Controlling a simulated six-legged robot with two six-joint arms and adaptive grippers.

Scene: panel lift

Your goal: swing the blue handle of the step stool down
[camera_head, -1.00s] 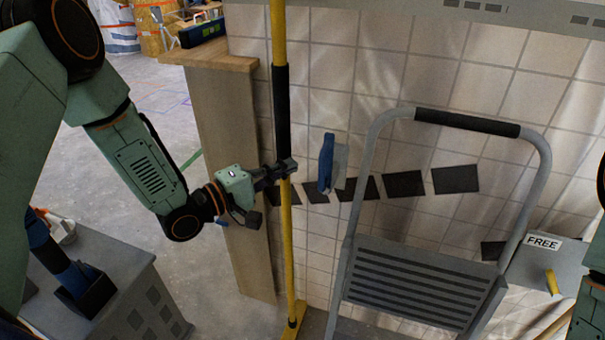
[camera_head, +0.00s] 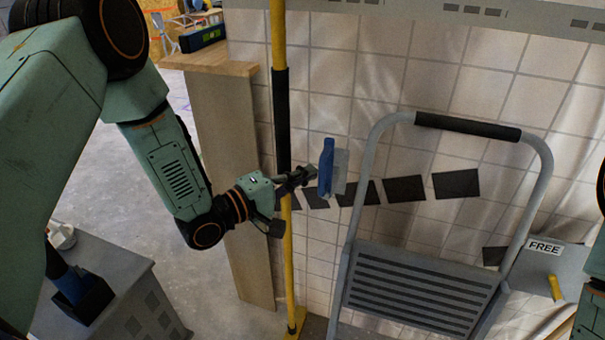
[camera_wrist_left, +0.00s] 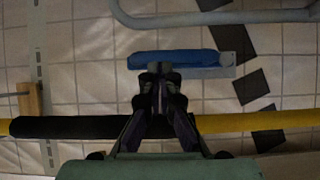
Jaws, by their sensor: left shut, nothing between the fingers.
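The blue handle (camera_head: 326,165) stands upright on a small pale plate (camera_head: 340,172) in front of the tiled wall, left of the grey step stool (camera_head: 420,285). I see no blue part on the stool itself; its top grip is black. My left gripper (camera_head: 310,174) is shut and empty, its tips just left of the blue handle. In the left wrist view the closed fingertips (camera_wrist_left: 160,69) overlap the edge of the blue handle (camera_wrist_left: 190,58); I cannot tell whether they touch. My right gripper is out of view.
A yellow pole (camera_head: 287,245) with a black sleeve stands close by the left gripper. A wooden panel (camera_head: 228,150) is left of it. A grey box marked FREE (camera_head: 560,262) with a yellow lever is at the right. Black tiles (camera_head: 404,188) mark the wall.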

